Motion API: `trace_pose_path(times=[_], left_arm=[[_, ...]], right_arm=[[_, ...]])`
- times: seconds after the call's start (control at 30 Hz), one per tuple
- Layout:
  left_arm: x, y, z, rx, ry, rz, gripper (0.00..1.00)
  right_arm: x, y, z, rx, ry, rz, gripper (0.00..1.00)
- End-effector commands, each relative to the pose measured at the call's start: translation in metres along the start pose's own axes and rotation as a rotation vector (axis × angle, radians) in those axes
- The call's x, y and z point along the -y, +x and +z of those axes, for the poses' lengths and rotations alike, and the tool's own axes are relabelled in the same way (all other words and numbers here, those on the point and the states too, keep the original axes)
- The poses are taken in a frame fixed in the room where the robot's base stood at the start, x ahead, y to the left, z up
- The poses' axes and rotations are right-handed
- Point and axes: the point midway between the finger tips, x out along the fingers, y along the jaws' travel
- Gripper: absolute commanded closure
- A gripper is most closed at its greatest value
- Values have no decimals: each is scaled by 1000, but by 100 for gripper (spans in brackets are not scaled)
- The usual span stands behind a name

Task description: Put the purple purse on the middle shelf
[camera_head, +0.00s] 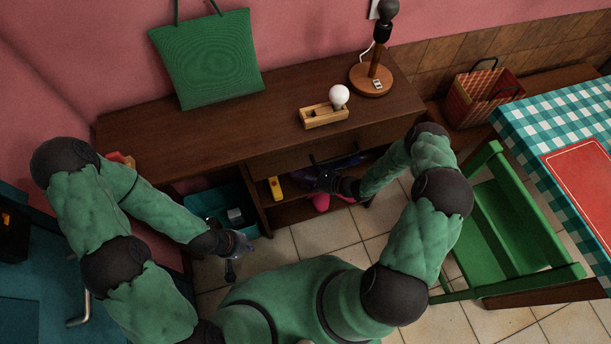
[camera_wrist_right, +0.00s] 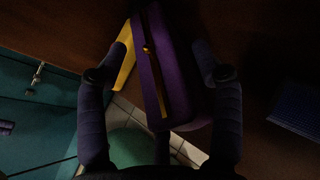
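The purple purse (camera_head: 347,164) is in the open compartment under the desk top, mostly hidden by my right arm in the head view. In the right wrist view the purse (camera_wrist_right: 168,75), with a gold zipper, lies between the two fingers of my right gripper (camera_wrist_right: 163,68). These fingers are spread on either side of it, with narrow gaps showing. In the head view my right gripper (camera_head: 320,180) reaches into the shelf opening. My left gripper (camera_head: 238,256) is empty, over the floor left of the shelf, its fingers apart.
A yellow object (camera_head: 275,188) stands on the shelf left of the purse. A pink item (camera_head: 322,202) is lower down. A teal bin (camera_head: 222,205) sits to the left. The wooden desk top (camera_head: 220,135) is above; a green chair (camera_head: 510,225) stands to the right.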

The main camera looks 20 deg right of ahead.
Motion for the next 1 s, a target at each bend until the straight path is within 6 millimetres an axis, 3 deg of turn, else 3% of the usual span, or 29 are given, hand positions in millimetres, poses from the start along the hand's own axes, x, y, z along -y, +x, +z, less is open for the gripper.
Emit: trace_pose_path(times=[0.43,1.0], left_arm=[[-1,-2,0,0,0,0,100],[-13,-36,1,0,0,0,100]], right_arm=[[1,-6,3,0,1,-2,26],[1,-106,4,-1,0,-3,26]])
